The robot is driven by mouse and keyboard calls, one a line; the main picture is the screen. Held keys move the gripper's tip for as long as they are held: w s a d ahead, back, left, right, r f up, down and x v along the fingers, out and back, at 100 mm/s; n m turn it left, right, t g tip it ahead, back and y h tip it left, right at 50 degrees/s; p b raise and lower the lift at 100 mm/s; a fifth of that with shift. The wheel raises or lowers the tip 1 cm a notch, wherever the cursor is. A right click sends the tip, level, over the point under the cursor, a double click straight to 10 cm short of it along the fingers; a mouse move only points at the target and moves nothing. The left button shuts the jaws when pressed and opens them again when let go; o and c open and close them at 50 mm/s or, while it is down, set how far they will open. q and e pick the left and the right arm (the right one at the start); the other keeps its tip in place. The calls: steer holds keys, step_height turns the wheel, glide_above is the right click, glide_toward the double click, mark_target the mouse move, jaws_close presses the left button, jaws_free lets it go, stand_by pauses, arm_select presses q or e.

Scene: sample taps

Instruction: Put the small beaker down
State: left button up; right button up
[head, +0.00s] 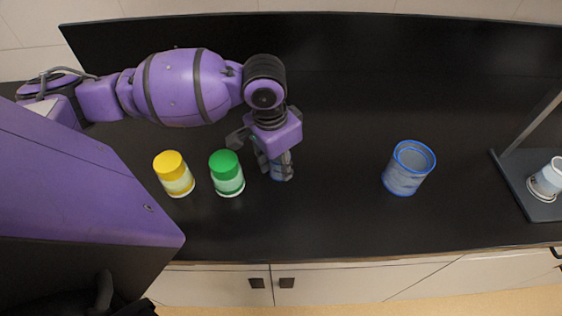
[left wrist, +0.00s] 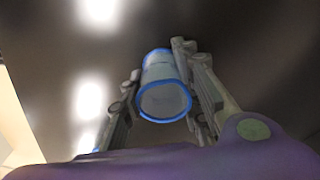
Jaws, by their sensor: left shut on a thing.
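My left gripper (head: 274,165) points down over the dark worktop, right of the green-capped jar. It is shut on the small beaker (head: 283,175), which is mostly hidden by the fingers in the head view. In the left wrist view the small beaker (left wrist: 166,96) shows as a greyish cylinder with blue rims, between the two fingers of my left gripper (left wrist: 160,85). The beaker is at or close to the worktop; I cannot tell whether it touches. My right gripper is not in view.
A green-capped jar (head: 227,173) and a yellow-capped jar (head: 174,174) stand just left of my left gripper. A larger blue-rimmed beaker (head: 407,169) stands to the right. A grey stand (head: 541,205) with a white cup (head: 547,180) is at the far right. Worktop between gripper and larger beaker is clear.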

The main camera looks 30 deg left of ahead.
arm_select(q)
steer(key=o, duration=0.8)
